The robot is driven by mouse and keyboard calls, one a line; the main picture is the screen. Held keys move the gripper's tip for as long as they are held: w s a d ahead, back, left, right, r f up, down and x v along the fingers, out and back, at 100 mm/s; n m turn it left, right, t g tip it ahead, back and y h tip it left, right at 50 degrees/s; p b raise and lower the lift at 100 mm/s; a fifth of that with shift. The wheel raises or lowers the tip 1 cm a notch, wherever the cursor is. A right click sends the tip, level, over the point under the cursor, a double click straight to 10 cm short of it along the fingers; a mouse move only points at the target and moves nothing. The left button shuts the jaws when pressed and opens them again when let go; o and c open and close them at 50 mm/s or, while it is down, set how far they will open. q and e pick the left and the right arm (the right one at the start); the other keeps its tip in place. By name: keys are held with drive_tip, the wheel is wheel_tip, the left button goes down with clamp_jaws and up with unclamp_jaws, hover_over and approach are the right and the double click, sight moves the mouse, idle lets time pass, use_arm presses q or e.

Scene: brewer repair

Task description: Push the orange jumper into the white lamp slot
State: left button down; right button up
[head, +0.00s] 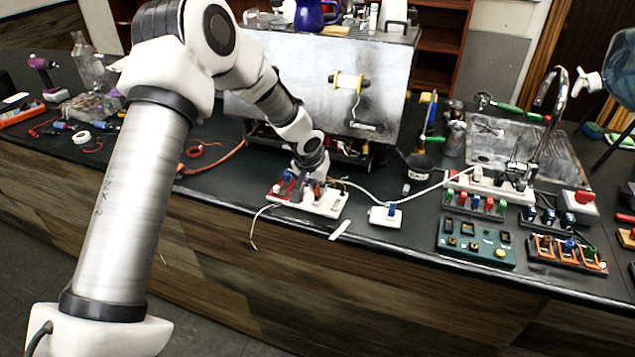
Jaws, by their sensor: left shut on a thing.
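My left gripper (307,187) points down onto a white board (326,205) near the bench's front edge. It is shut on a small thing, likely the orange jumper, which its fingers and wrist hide. Red and blue pieces (288,178) stand on the board's left part, beside the gripper. The white lamp slot cannot be told apart at this size, and the gripper covers the board's middle. I cannot tell whether the jumper touches a slot. My right gripper is not in view.
A white box with a blue switch (385,215) is cabled to the right. A green panel (476,240) and orange-fronted racks (566,252) lie farther right. The metal brewer housing (310,85) stands behind the board. A loose white strip (340,229) lies at the front edge.

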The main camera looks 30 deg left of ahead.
use_arm(q)
drive_tip(key=shift+s+d+r, duration=0.15)
drive_tip(key=shift+s+r, duration=0.1)
drive_tip(key=shift+r, duration=0.05)
drive_tip(key=shift+d, duration=0.1)
drive_tip(key=shift+b, duration=0.4)
drive_tip(key=shift+s+r, duration=0.1)
drive_tip(key=shift+r, duration=0.05)
drive_tip(key=shift+w+f, duration=0.2)
drive_tip(key=shift+f, duration=0.2)
drive_tip(key=shift+f+b, duration=0.55)
drive_tip(key=shift+b, duration=0.6)
idle(0.9)
drive_tip(key=c, duration=1.1)
unclamp_jaws()
